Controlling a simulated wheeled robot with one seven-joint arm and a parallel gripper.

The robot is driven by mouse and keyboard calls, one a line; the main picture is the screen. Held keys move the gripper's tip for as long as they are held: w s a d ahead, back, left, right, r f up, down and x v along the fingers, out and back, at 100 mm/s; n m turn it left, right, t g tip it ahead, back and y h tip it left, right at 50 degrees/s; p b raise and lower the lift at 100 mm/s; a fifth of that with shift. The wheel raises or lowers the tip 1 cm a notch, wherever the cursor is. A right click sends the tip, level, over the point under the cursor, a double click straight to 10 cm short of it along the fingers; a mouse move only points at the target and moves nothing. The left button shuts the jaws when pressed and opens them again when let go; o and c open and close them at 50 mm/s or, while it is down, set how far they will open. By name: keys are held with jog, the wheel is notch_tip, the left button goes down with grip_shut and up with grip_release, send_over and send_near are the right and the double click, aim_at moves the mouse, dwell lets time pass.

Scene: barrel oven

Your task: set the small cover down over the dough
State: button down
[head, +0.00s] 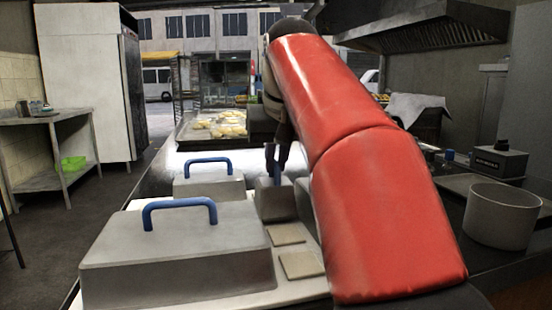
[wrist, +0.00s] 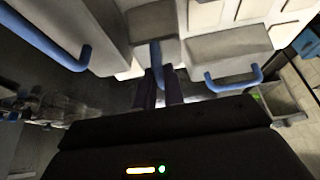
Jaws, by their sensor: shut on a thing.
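The small cover (head: 274,203) is a grey metal box with a blue handle. It is upright, just left of my red arm. My gripper (head: 278,160) is shut on its handle from above. In the wrist view the small cover (wrist: 153,20) shows beyond my gripper (wrist: 162,85), with the blue handle between the dark fingers. I cannot tell whether its bottom edge touches the board. Two flat tan squares, perhaps dough, lie in front of it: one close (head: 287,233), one nearer me (head: 300,264). Whatever is beneath the cover is hidden.
A large cover (head: 177,260) with a blue handle stands at the front left, and a medium cover (head: 208,188) behind it. A tray with pale pieces (head: 215,128) lies farther back. A grey pot (head: 501,215) stands at right, beyond my arm.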

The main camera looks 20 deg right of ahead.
jog(key=shift+f+b, duration=0.35)
jog(key=shift+f, duration=0.1)
jog(key=c, duration=1.4)
grip_release()
jog(key=p+v, duration=0.2)
jog(key=v, duration=0.5)
jog(key=shift+s+r+p, duration=0.15)
jog(key=shift+r+p, duration=0.2)
jog(key=shift+p, duration=0.05)
